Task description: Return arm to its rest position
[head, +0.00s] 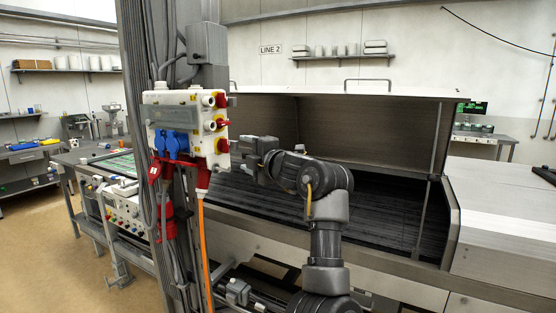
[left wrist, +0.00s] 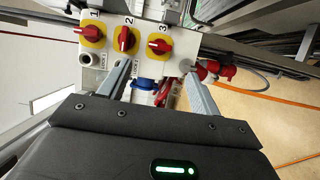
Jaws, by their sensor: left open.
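My left arm (head: 328,215) reaches up from the bottom middle of the head view and bends left. Its gripper (head: 240,148) is beside the switch box (head: 187,110) on the column. In the left wrist view the gripper (left wrist: 157,88) is open, its two grey fingers apart, with nothing clearly held between them. Beyond the fingers, the box carries red knobs on yellow plates, numbered 1 (left wrist: 91,34), 2 (left wrist: 124,38) and 3 (left wrist: 160,46). The pointers of 1 and 3 lie roughly sideways; 2's stands nearly upright. Whether a finger touches the box is unclear. My right gripper is out of view.
The steel column (head: 140,60) with cables stands close left of the gripper. The dryer hood (head: 370,130) is raised behind my arm, over a dark conveyor bed (head: 385,205). An orange cable (head: 205,255) hangs below the box. Floor (head: 40,250) is clear at left.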

